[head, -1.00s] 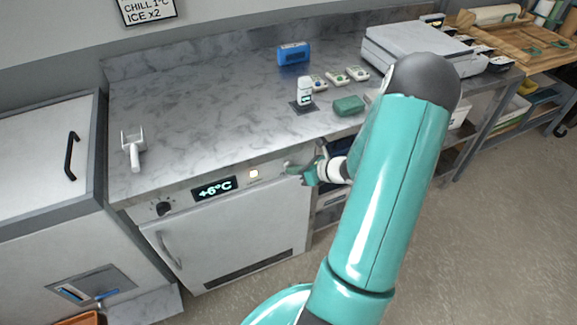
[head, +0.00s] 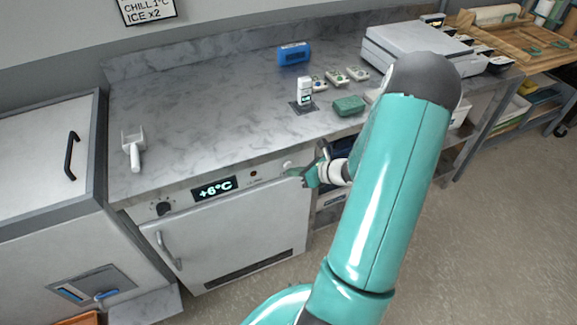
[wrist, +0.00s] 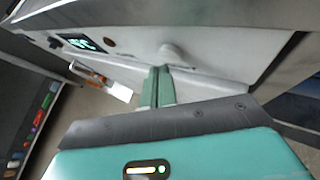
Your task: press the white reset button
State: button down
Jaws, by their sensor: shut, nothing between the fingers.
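The white reset button (head: 287,164) is a rounded white knob near the right end of the cooler's front panel. It also shows in the wrist view (wrist: 172,52), just beyond my fingertips. My gripper (head: 293,172) is shut and empty, its green fingers pointing at the panel beside the button. In the wrist view the fingertips (wrist: 160,70) appear at or very close to the button's lower edge; I cannot tell if they touch. A small amber, unlit-looking lamp (head: 254,173) sits left of the button. The display (head: 214,189) reads +6°C.
A black dial (head: 163,208) is at the panel's left end. The marble counter (head: 210,120) overhangs the panel. It bears a white scoop (head: 133,150), a green block (head: 349,105), a white device (head: 304,91) and a blue box (head: 293,54).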

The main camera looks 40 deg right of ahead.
jog(key=shift+s, duration=0.25)
jog(key=shift+s+a, duration=0.25)
jog(key=shift+s, duration=0.55)
jog(key=shift+s+a, duration=0.3)
jog(key=shift+s, duration=0.5)
jog(key=shift+s+a, duration=0.25)
jog(key=shift+s, duration=0.55)
jog(key=w+a+r+n+g+y, duration=0.15)
jog(key=a+r+n+g, duration=0.55)
jog(key=a+r+n, duration=0.9)
jog(key=s+a+r+n+h, duration=0.3)
jog(key=s+a+r+n, duration=0.2)
jog(key=n, duration=0.4)
jog(key=s+a+r+n+t+h, duration=0.1)
jog(key=s+a+r+n+h, duration=0.2)
jog(key=n, duration=0.6)
jog(key=s+a+r, duration=0.2)
jog(key=a+r, duration=0.1)
jog(key=r, duration=0.1)
jog(key=shift+r, duration=0.4)
